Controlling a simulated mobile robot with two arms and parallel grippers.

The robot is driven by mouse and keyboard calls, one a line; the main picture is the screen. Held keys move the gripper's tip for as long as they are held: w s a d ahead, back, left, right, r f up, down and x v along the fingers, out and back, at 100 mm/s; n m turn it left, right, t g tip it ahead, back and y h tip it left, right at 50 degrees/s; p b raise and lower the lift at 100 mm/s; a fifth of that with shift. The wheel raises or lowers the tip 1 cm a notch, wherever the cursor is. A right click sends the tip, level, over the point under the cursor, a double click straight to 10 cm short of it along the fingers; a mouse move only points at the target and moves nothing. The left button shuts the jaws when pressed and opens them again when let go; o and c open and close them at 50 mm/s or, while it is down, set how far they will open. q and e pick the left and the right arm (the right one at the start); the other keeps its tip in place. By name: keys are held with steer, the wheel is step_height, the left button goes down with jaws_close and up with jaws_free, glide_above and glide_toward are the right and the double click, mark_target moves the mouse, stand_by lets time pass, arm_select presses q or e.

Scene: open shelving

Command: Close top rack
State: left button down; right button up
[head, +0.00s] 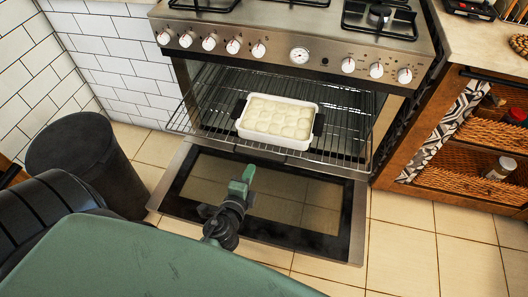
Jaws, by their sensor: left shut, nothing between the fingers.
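The top rack (207,115) is a wire rack pulled partly out of the open oven (322,88). A white baking dish (276,119) with dark handles and pale round dough pieces sits on it. The oven door (262,196) hangs open and lies flat below the rack. My left gripper (246,172) is shut and empty. In the picture it shows over the open door, just below the rack's front edge. I cannot tell whether it touches the rack. My right gripper is not in view.
The stove top with burners (380,15) and a row of knobs is above the oven. A wooden shelf unit (470,180) with woven baskets stands to the right. A white tiled wall (110,50) is at the left. Tiled floor (400,245) is clear at the front right.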

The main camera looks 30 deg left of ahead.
arm_select(q)
glide_toward(261, 146)
steer(key=d+x, duration=0.1)
steer(key=x, duration=0.3)
steer(key=shift+w+a+f, duration=0.1)
steer(key=shift+w+a, duration=0.35)
steer(key=shift+a, duration=0.15)
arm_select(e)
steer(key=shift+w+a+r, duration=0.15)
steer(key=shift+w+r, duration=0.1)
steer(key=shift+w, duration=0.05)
arm_select(q)
steer(key=shift+w, duration=0.1)
